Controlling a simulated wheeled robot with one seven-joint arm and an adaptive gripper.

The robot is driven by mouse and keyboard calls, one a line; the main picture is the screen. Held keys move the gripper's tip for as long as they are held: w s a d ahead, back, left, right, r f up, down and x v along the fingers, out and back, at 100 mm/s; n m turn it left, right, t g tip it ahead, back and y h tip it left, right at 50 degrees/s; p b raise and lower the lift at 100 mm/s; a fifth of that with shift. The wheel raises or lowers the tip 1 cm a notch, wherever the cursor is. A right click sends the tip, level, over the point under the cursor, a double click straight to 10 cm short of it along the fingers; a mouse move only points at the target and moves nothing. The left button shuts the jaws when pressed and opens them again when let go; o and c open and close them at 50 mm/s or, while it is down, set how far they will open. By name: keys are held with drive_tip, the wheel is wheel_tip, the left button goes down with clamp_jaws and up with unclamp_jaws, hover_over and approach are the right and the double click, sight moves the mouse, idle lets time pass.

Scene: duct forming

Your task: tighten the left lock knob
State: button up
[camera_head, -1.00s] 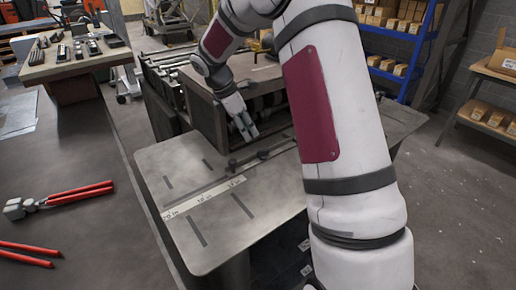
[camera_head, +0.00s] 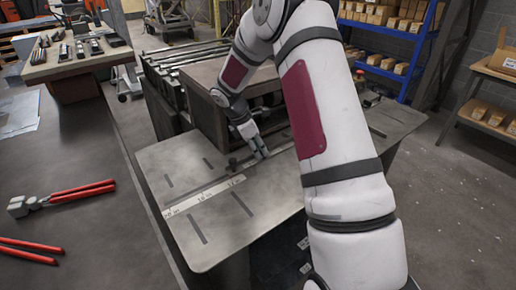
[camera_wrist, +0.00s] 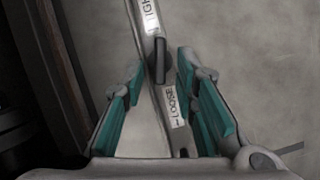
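My gripper (camera_head: 260,153) is low over the steel table, at the thin bar lying across it. The wrist view shows my gripper (camera_wrist: 161,64) open, its teal-padded fingers apart. A dark, narrow knob (camera_wrist: 160,61) shows between the fingertips, closer to the right one; I cannot tell whether either finger touches it. Labels reading TIGHT (camera_wrist: 149,16) and LOOSE (camera_wrist: 174,107) lie on the strip beside it. In the head view a small dark knob (camera_head: 233,164) stands just left of my gripper. Which knob lies between the fingers is hard to tell in the head view.
The steel table (camera_head: 215,245) has dark slots and a pale scale strip (camera_head: 203,195). A dark box-like machine body (camera_head: 205,108) rises close behind my gripper. The table's front is clear.

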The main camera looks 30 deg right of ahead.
clamp_jaws()
drive_tip(key=shift+w+f+m+b, duration=0.1)
drive_tip(key=shift+w+m+b, duration=0.05)
drive_tip(key=shift+m+b, duration=0.35)
drive_tip(key=shift+m+g, duration=0.3)
drive_tip(key=shift+o, duration=1.3)
unclamp_jaws()
